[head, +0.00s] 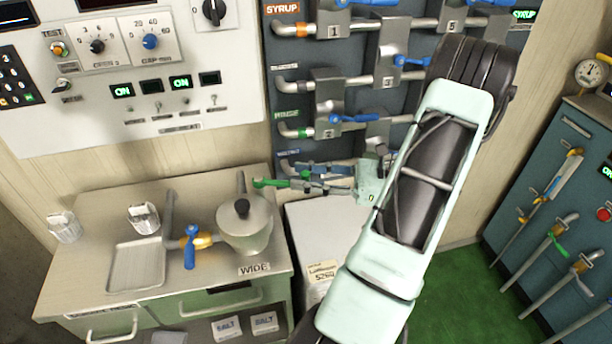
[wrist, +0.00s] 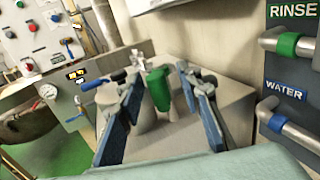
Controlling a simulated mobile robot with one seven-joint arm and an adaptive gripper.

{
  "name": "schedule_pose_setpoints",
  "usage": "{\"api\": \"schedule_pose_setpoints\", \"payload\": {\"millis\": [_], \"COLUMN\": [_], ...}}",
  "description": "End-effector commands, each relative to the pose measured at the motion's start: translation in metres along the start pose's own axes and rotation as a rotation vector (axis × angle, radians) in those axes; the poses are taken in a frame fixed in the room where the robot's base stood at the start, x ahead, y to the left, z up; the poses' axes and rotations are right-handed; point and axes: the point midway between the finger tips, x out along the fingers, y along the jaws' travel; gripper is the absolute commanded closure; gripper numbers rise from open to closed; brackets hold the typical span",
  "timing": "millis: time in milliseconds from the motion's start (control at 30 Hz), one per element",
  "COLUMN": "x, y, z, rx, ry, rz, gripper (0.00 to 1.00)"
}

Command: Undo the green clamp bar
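The green clamp bar (head: 270,183) shows in the head view as a slim green lever just right of the pot (head: 245,228), over the right end of the counter. In the wrist view the green bar (wrist: 158,88) stands between my two blue-padded fingers, with a gap on both sides. My gripper (head: 297,175) comes from the right and is open around the bar; it also shows open in the wrist view (wrist: 160,85). What the bar fastens to is hard to make out.
The counter (head: 85,270) holds a tray (head: 137,268) and a blue-handled valve (head: 190,247) left of the pot. A pale box (head: 325,225) stands below my gripper. The pipe panel (head: 300,60) with blue and green taps rises close behind. Green floor (head: 450,290) is clear at right.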

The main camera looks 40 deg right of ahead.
Motion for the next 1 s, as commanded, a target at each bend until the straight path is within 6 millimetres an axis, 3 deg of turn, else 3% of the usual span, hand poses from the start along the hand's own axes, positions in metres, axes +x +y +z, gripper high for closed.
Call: {"api": "schedule_pose_setpoints", "payload": {"millis": [167, 500, 700, 1000], "x": [-0.010, -0.079, -0.110, -0.121], "y": [0.000, -0.001, -0.001, 0.000], "z": [0.000, -0.001, 0.000, 0.000], "rx": [-0.001, -0.001, -0.001, 0.000], "ry": [0.001, 0.001, 0.001, 0.000], "rz": [0.000, -0.003, -0.003, 0.000], "gripper": [0.67, 0.67, 0.67, 0.67]}}
